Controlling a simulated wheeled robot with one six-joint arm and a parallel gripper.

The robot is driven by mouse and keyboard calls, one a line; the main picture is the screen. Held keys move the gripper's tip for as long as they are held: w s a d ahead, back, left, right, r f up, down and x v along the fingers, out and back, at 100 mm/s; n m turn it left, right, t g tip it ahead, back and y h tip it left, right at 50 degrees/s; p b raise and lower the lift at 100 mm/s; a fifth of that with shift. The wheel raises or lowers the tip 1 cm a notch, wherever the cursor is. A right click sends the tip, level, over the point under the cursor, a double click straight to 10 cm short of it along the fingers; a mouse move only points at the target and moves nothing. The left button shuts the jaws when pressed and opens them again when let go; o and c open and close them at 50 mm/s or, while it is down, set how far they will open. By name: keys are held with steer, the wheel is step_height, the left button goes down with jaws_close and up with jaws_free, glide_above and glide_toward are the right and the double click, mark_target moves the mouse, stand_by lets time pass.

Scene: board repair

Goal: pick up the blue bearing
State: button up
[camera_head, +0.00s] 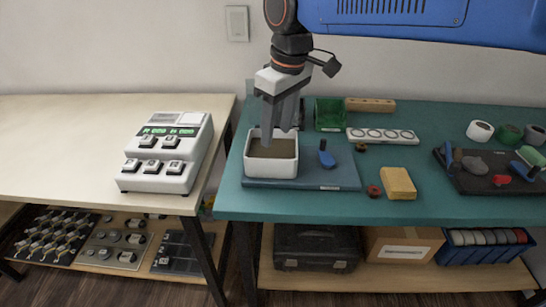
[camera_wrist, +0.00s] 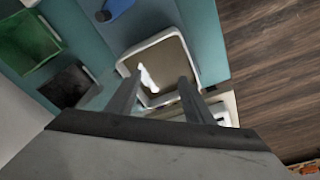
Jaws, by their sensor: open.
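I cannot clearly pick out a blue bearing. A small blue object (camera_head: 326,156) with a knob-like top stands on the blue mat (camera_head: 300,184), right of the white box; whether it is the bearing I cannot tell. It also shows in part at the top of the wrist view (camera_wrist: 115,8). My gripper (camera_head: 279,129) points down with its fingers apart over the white box (camera_head: 271,169), which has a brown inside. In the wrist view my gripper (camera_wrist: 160,80) has nothing visible between its fingers, and a bright patch shows in the box beyond.
A green bin (camera_head: 329,114) and a white strip with rings (camera_head: 382,136) stand behind. A yellow block (camera_head: 398,183) and a red-brown ring (camera_head: 374,191) lie right. A dark tray (camera_head: 487,181) and several short rolls (camera_head: 508,133) are further right. A keypad device (camera_head: 167,152) stands left.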

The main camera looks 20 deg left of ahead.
mark_target(273, 155)
steer(key=shift+w+a+f, duration=0.1)
steer(key=shift+a+f, duration=0.1)
steer(key=shift+f, duration=1.45)
steer(key=shift+w+a+f, duration=0.1)
steer(key=shift+a+f, duration=0.1)
steer(key=shift+f, duration=1.4)
steer(key=c, duration=1.1)
